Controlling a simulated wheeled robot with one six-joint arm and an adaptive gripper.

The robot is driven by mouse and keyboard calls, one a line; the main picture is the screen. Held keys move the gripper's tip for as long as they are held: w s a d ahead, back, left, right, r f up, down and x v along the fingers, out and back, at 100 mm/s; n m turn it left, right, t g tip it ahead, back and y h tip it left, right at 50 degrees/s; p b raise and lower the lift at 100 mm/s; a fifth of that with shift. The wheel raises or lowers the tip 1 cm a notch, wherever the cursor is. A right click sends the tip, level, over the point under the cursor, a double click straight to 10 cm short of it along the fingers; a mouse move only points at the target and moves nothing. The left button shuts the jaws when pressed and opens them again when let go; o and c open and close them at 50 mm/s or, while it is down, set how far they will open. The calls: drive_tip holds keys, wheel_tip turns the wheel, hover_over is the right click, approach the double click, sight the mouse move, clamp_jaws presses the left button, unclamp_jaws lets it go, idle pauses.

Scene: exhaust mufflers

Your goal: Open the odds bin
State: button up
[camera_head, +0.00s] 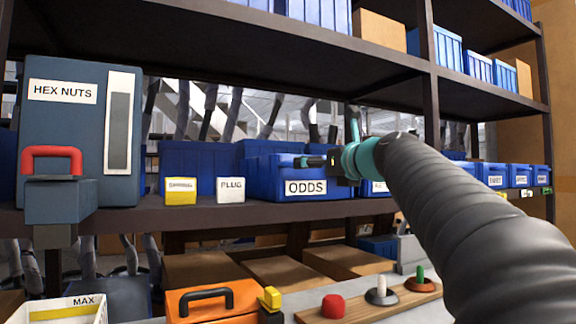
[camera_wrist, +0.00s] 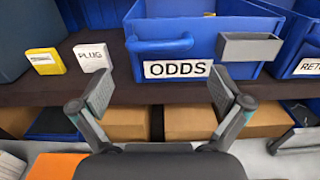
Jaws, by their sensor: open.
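The odds bin (camera_head: 262,180) is a blue bin on the middle shelf, with a white ODDS label (camera_head: 306,187) on its front. In the wrist view the odds bin (camera_wrist: 200,28) fills the upper middle. A blue bar handle (camera_wrist: 160,44) sticks out at the left of its front, and a grey block (camera_wrist: 250,47) sits at the right. My gripper (camera_wrist: 161,92) is open and empty, its two fingers spread in front of and below the label, apart from the handle. In the head view my wrist covers the bin's right side, and the fingertips are not clear.
The yellow box (camera_head: 181,191) and white PLUG box (camera_head: 231,190) stand left of the bin on the shelf (camera_head: 140,217). A HEX NUTS cabinet (camera_head: 62,130) with a red handle stands farther left. An orange case (camera_head: 213,300) and coloured knobs (camera_head: 333,306) are below.

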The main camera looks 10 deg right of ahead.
sight(293, 178)
drive_tip(key=x, duration=0.8)
drive_tip(key=shift+p, duration=0.4)
